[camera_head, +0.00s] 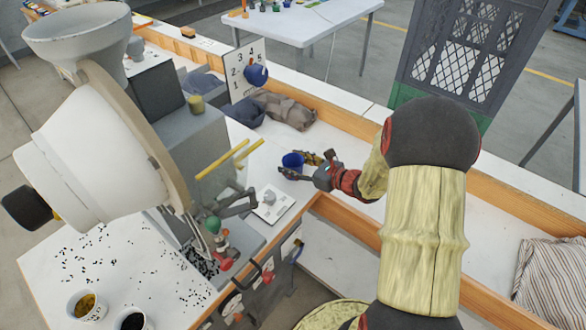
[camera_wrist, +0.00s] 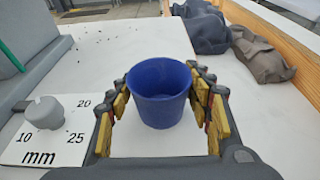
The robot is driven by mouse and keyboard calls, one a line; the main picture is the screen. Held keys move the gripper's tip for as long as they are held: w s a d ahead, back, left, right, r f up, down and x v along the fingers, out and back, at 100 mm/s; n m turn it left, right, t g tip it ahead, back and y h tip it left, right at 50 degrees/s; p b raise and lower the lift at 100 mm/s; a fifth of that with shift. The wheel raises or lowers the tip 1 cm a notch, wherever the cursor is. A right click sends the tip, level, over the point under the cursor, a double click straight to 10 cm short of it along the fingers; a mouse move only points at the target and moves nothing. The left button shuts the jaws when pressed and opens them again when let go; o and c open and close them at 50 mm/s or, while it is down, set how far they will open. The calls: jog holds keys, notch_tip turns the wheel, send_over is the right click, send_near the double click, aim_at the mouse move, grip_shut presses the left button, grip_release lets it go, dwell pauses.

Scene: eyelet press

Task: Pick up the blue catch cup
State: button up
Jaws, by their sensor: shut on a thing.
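The blue catch cup (camera_wrist: 159,95) is upright between the two yellow-padded fingers of my gripper (camera_wrist: 160,100) in the wrist view. The fingers are shut on it, one at each side, and its open top faces up. Whether its base touches the white surface I cannot tell. In the head view the cup (camera_head: 292,161) shows at the tips of my gripper (camera_head: 303,166), over the white bench top to the right of the grey press. My gripper hides part of its lower side.
The grey press (camera_head: 190,140) with a white hopper stands left of my gripper. A mm dial plate (camera_wrist: 45,140) lies close by on the left. Dark cloth bundles (camera_head: 285,110) lie behind. A wooden rail (camera_head: 345,222) runs along the bench edge. Cups of eyelets (camera_head: 88,307) stand at front left.

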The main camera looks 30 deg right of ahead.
jog(key=shift+r, duration=0.1)
jog(key=shift+c, duration=0.3)
notch_tip(320, 180, up, 4)
jog(key=shift+s+f+p, duration=0.1)
jog(key=shift+p, duration=1.05)
jog(key=s+a+r+p, duration=0.1)
jog(key=s+r+p, duration=0.1)
jog(key=s+r, duration=0.2)
jog(key=s+a+r+p, duration=0.1)
jog(key=s+r+p, duration=0.2)
jog(key=s, duration=0.6)
notch_tip(320, 180, up, 2)
jog(key=shift+s+a+r, duration=0.1)
jog(key=shift+s+a, duration=0.15)
jog(key=shift+s, duration=0.05)
